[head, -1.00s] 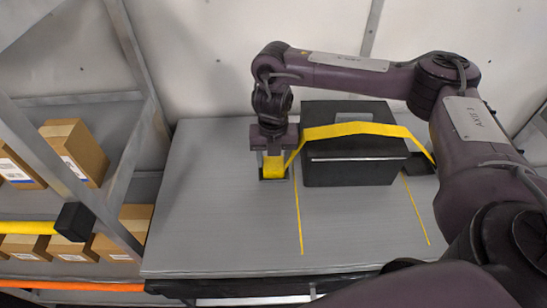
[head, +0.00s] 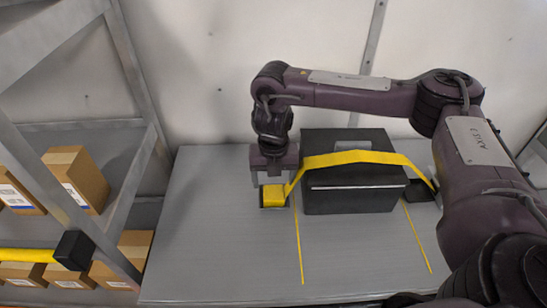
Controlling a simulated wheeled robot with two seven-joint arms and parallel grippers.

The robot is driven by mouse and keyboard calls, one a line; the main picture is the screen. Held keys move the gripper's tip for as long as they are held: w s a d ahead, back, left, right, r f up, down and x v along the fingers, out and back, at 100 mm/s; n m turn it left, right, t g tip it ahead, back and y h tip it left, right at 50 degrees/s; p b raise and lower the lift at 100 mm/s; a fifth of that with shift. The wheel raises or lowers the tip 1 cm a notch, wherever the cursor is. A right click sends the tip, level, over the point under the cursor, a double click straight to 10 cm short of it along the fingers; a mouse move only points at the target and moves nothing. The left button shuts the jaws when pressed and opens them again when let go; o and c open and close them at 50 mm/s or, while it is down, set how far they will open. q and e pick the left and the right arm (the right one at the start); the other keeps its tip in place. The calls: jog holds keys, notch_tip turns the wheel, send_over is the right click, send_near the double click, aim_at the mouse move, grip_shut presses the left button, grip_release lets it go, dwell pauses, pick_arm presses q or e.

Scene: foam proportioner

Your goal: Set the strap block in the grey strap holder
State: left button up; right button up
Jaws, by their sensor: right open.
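The yellow strap block (head: 273,195) sits low at the table top, in the small dark grey strap holder (head: 270,207) left of the black case. A yellow strap (head: 350,158) runs from the block over the black case (head: 345,182) and down to a dark anchor (head: 421,190) on its right. My right gripper (head: 272,184) is right above the block, pointing down and open, with its fingers close to the block's top. Whether the fingers still touch the block is hard to see. My left gripper is not in view.
The grey table (head: 215,240) is clear at the left and front, with two thin yellow lines on it. A pale wall is behind.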

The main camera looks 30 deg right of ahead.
aim_at(273, 191)
notch_tip(273, 191, up, 9)
jog(key=p, duration=0.1)
jog(key=shift+r, duration=0.2)
